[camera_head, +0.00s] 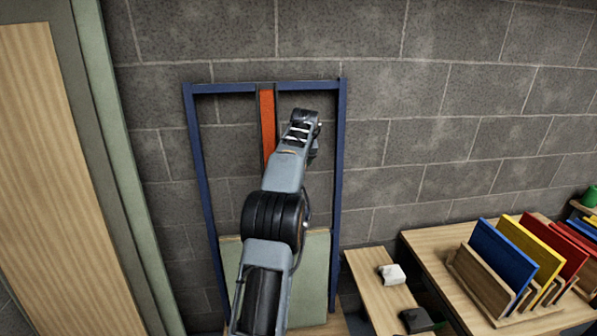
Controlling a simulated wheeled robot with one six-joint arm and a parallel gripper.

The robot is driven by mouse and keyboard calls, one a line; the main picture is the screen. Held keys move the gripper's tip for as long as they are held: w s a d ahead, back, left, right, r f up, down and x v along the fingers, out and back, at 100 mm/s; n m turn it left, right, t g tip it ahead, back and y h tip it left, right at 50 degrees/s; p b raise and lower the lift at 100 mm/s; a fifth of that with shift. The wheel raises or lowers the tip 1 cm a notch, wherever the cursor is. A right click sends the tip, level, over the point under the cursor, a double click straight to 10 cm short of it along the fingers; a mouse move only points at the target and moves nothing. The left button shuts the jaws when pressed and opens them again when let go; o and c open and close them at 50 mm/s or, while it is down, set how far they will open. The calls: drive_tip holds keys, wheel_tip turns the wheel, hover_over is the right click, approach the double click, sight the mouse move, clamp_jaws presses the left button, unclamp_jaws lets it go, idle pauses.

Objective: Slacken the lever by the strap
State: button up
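A red strap-like strip (267,120) runs straight down from the top bar of a blue upright frame (338,200) that stands against the wall. Its lower end goes out of sight behind my arm. I cannot make out a lever; it may be hidden behind my arm. My gripper (304,122) is at the far end of my raised arm, inside the frame's outline and to the right of the red strip. The fingertips are not clear, so I cannot tell whether it is open or shut, or touching anything.
A pale green panel (316,270) fills the frame's lower part. At right, a wooden table (425,240) carries a rack with blue, yellow and red panels (502,252). A lower wooden surface (368,280) holds a white block (392,274) and a black object (416,320). A wooden door-like panel (50,180) stands left.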

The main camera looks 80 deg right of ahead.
drive_tip(key=shift+v, duration=1.3)
